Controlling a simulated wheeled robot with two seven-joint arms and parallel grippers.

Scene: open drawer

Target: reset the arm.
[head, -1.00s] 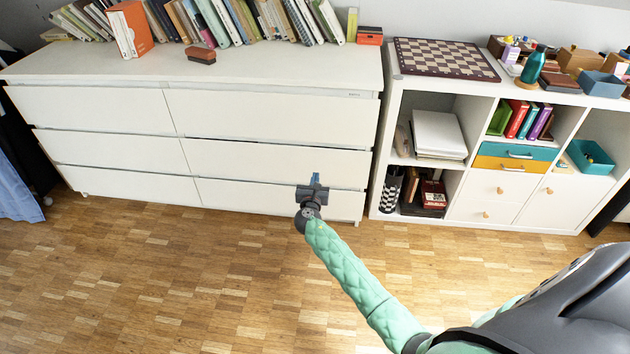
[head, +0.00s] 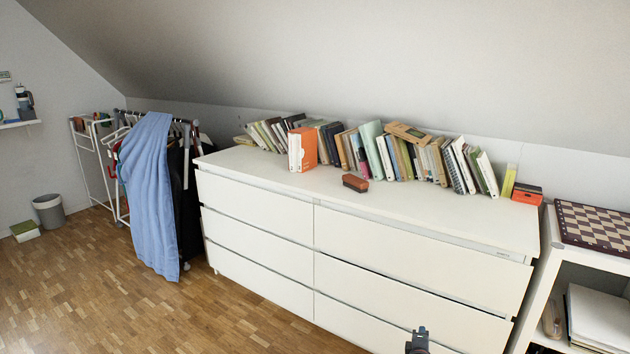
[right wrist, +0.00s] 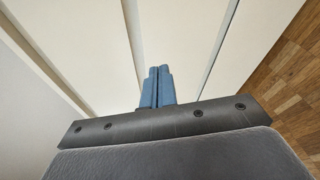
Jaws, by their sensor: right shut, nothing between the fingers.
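My right gripper (head: 418,340) shows at the bottom edge of the head view, in front of the lower right drawers of the white dresser (head: 258,222). In the right wrist view its two blue fingers (right wrist: 157,87) are pressed together with nothing between them. Drawer fronts (right wrist: 180,40) of the dresser fill the space beyond the fingers. I cannot tell how far the fingertips are from them. Most of my right arm is out of the head view. My left gripper is not in view.
A white shelf (head: 540,285) with a chessboard (head: 595,226) is at the right. The wooden floor (head: 100,300) at front left is clear.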

